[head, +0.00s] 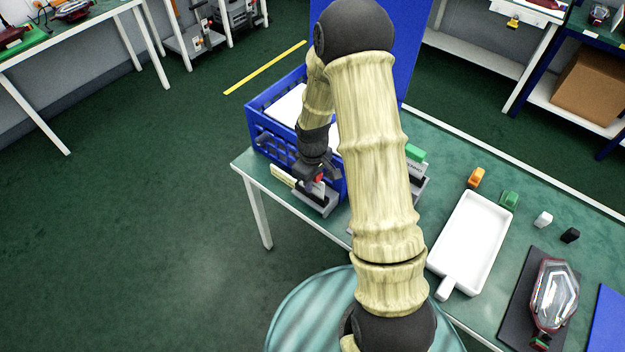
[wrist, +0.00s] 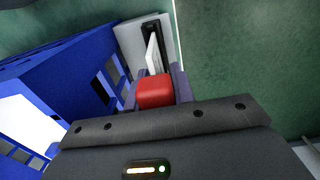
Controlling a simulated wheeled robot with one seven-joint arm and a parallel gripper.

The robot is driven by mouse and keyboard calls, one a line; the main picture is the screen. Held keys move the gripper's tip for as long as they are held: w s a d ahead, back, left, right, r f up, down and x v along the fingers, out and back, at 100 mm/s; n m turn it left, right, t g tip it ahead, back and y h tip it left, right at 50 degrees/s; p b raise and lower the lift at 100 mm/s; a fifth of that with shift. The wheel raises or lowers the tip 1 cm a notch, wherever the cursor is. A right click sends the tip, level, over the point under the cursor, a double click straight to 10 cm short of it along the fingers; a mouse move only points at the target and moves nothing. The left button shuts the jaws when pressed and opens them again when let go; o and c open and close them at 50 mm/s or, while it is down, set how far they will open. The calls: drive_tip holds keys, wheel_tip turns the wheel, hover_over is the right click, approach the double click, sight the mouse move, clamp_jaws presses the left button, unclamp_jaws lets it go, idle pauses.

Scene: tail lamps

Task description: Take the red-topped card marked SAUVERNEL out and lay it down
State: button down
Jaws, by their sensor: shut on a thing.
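A red-topped card (wrist: 155,92) is between the fingers of my gripper (wrist: 157,88) in the wrist view. The jaws are shut on its red top, and a white part shows just beyond. In the head view my gripper (head: 318,170) is low at the near side of the blue crate, with a bit of the red top (head: 319,178) showing. A grey holder (head: 318,203) is directly below; its pale base with a dark slot also shows in the wrist view (wrist: 133,42). I cannot tell whether the card's lower edge is still in the slot. The lettering is not readable.
The blue crate (head: 262,125) with white contents stands close beside my gripper. A green-topped card (head: 415,154) stands partly behind my arm. A white tray (head: 468,243), several small coloured blocks and a tail lamp (head: 554,295) on a dark mat lie right.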

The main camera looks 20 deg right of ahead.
drive_tip(key=shift+d+r+p, duration=0.15)
drive_tip(key=shift+r+p, duration=0.15)
drive_tip(key=shift+r, duration=0.05)
drive_tip(key=shift+r, duration=0.1)
drive_tip(key=shift+r+p, duration=0.3)
drive_tip(key=shift+p, duration=0.05)
drive_tip(key=shift+r, duration=0.15)
drive_tip(key=shift+r+p, duration=1.1)
drive_tip(key=shift+r, duration=0.1)
